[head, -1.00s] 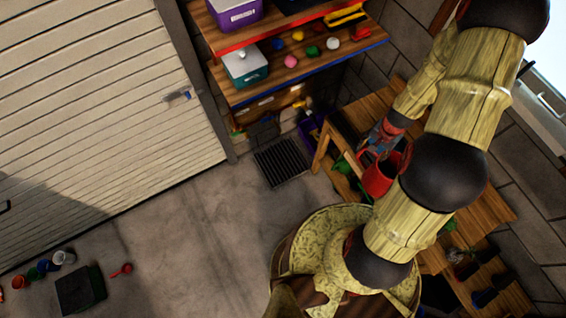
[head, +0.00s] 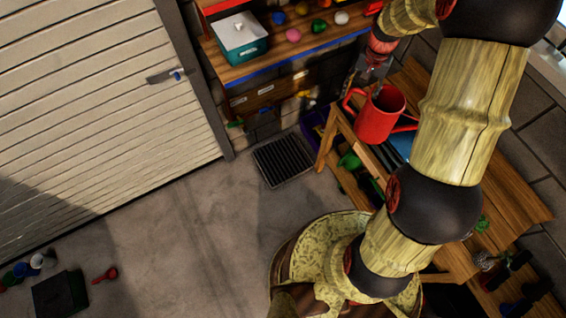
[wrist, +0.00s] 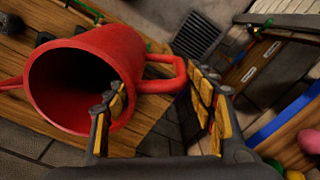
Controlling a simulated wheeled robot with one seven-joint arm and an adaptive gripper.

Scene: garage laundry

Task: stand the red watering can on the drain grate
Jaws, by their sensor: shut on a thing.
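The red watering can (head: 372,124) is held above the wooden bench at the right in the head view, its open top facing up toward the camera. Its spout points right and its loop handle left. In the wrist view the can (wrist: 90,62) fills the left side, with its handle between my fingers. My gripper (head: 374,72) is shut on the can's handle; its fingers (wrist: 160,108) stand apart around it. The exact contact is partly hidden. The dark slatted drain grate (head: 283,160) lies bare on the floor left of the bench, also seen in the wrist view (wrist: 198,36).
The wooden bench (head: 510,195) carries a blue item and other things. A shelf (head: 262,70) with a teal box and several coloured balls stands behind the grate. A purple bin (head: 314,128) sits between grate and bench. The floor in front of the grate is clear.

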